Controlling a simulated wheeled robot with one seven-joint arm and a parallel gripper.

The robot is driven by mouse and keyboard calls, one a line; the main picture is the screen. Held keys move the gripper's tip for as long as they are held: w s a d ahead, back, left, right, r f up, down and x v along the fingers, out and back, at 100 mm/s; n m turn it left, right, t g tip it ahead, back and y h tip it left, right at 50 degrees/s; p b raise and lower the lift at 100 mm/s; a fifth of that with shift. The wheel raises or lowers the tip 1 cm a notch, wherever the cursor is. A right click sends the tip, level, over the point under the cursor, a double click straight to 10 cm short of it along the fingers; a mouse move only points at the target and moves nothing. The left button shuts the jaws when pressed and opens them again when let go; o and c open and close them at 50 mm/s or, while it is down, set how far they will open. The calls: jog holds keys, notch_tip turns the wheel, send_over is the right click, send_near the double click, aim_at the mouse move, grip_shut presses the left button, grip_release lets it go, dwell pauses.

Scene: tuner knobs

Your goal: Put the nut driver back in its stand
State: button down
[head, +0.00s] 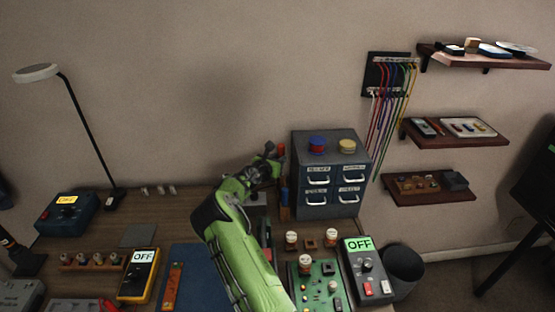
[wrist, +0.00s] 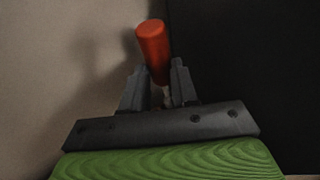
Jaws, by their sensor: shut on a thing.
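The nut driver has an orange-red handle (wrist: 153,50), which stands up between the fingers in the wrist view, slightly tilted to the left. My gripper (wrist: 160,88) is shut on its thin shaft just below the handle. In the head view my gripper (head: 270,155) is at the back of the bench, just left of the grey drawer cabinet. A grey block (head: 257,199) sits beneath my gripper, partly hidden by my arm. I cannot tell whether it is the stand, or where the driver's tip is.
The grey drawer cabinet (head: 330,203), with a blue and a yellow lid on top, stands close on the right. A green circuit board (head: 318,288), a meter (head: 366,275) and a yellow multimeter (head: 138,276) lie nearer. A lamp (head: 90,130) stands far left.

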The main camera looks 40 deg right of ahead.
notch_tip(320, 180, down, 7)
jog(key=b, duration=0.4)
dwell(0.6)
jog(key=c, duration=0.8)
grip_release()
jog(key=p+v, duration=0.2)
jog(key=v, duration=1.4)
jog(key=shift+f, duration=0.1)
